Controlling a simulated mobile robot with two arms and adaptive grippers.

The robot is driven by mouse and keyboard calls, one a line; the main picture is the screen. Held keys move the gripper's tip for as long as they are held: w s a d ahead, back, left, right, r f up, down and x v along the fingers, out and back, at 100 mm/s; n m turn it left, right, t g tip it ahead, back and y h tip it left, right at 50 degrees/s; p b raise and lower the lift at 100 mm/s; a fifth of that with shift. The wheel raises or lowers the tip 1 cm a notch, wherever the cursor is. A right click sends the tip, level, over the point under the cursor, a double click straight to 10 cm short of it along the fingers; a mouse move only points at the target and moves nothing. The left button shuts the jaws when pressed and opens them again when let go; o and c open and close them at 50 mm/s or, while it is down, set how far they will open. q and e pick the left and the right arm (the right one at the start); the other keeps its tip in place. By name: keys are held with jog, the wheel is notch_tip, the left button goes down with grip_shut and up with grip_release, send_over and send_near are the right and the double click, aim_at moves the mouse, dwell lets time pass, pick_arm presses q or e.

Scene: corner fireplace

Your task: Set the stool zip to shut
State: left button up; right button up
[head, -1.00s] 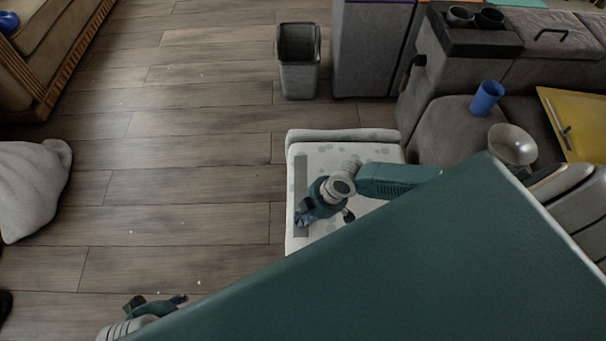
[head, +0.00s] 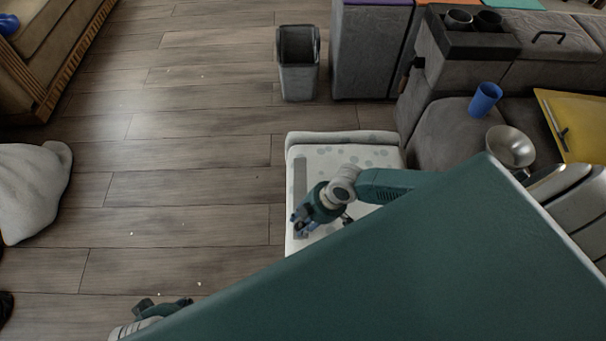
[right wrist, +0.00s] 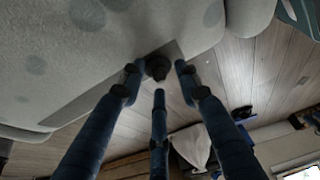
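The stool (head: 345,160) is a pale, grey-spotted cushioned seat in the middle of the head view, partly hidden by my body. A straight grey strip (head: 300,180) runs along its left side; it also shows in the right wrist view (right wrist: 85,105). A dark round knob (right wrist: 158,67), seemingly the zip pull, is at the strip's near end. My right gripper (head: 298,226) is over that end. In the right wrist view its fingers (right wrist: 158,72) are spread around the knob, with small gaps showing; contact is unclear. My left gripper (head: 163,308) is low over the floor, partly hidden.
A grey bin (head: 299,75) stands behind the stool. A grey sofa (head: 440,135) with a blue cup (head: 486,98) and metal bowl (head: 510,147) is at right. A pale beanbag-like thing (head: 32,190) lies at left. The floor left of the stool is clear.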

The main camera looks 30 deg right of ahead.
jog(key=shift+d+r, duration=0.25)
jog(key=shift+r, duration=0.1)
jog(key=v, duration=1.1)
jog(key=shift+r, duration=0.15)
